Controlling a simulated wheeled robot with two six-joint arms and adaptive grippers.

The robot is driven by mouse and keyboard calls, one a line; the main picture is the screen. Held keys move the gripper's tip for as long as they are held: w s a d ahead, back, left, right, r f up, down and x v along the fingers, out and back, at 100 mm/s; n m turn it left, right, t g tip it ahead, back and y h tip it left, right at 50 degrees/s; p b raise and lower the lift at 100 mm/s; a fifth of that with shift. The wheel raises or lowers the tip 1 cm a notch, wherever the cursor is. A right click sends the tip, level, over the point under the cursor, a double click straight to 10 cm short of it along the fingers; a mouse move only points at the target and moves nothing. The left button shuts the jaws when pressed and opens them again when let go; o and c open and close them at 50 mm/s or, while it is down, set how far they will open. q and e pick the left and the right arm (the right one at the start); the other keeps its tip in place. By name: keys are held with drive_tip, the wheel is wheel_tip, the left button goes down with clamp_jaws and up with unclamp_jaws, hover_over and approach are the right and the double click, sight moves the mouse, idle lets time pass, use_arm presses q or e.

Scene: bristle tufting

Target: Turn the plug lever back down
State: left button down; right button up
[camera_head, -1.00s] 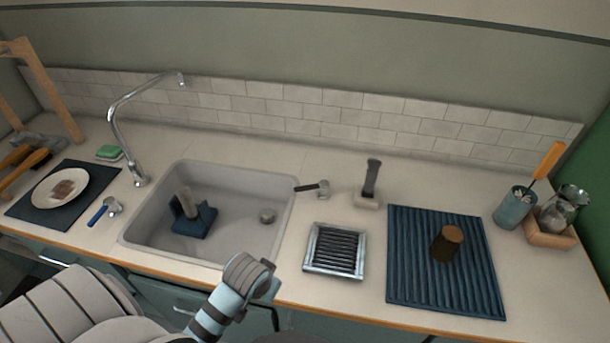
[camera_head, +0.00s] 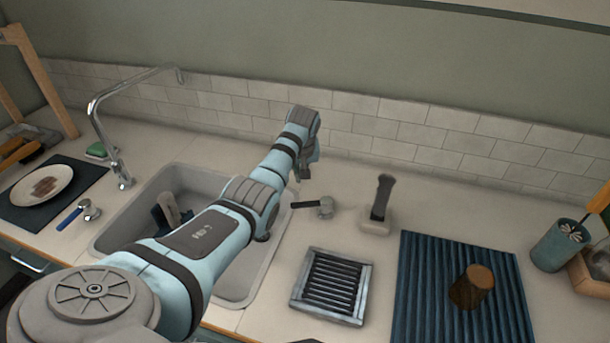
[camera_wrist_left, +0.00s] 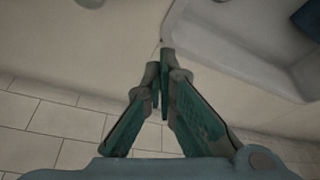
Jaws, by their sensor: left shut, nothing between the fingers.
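A lever with a black handle (camera_head: 306,205) and a round grey metal hub (camera_head: 325,208) sits on the counter just right of the sink. Its handle points left towards the sink edge and looks roughly level. My left gripper (camera_head: 305,172) is just behind the handle, above the counter, partly hidden by my own wrist. In the left wrist view its fingers (camera_wrist_left: 160,62) are closed together and empty, near the sink rim. A small dark spot shows just past the fingertips; I cannot tell whether it is the handle or whether they touch. My right gripper is not in view.
My left arm crosses the sink (camera_head: 110,232) and hides much of it. A second lever with a blue handle (camera_head: 71,218) is left of the sink, near the tap (camera_head: 97,125). A dark upright handle in a block (camera_head: 377,224) stands right of the black lever; a metal grate (camera_head: 331,318) lies in front.

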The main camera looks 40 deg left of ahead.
sight(310, 204)
use_arm(q)
drive_tip(key=b+x, duration=0.1)
drive_tip(key=x, duration=0.1)
drive_tip(key=b+x, duration=0.3)
drive_tip(key=x, duration=0.1)
drive_tip(key=shift+w+d+f, duration=0.1)
drive_tip(key=shift+d+f, duration=0.1)
drive_tip(key=shift+f, duration=0.05)
drive_tip(key=shift+w+f, duration=0.2)
drive_tip(key=shift+f, duration=0.15)
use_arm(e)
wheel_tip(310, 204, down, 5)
use_arm(q)
drive_tip(key=p, duration=0.1)
drive_tip(key=s+d+r+p, duration=0.1)
drive_tip(key=s+d+p, duration=0.1)
drive_tip(key=shift+s+r, duration=0.15)
drive_tip(key=shift+s, duration=0.1)
drive_tip(key=shift+s+d+p, duration=0.3)
drive_tip(key=shift+s+p, duration=0.1)
drive_tip(key=shift+s, duration=0.05)
drive_tip(key=shift+w+f, duration=0.15)
drive_tip(key=shift+f, duration=0.1)
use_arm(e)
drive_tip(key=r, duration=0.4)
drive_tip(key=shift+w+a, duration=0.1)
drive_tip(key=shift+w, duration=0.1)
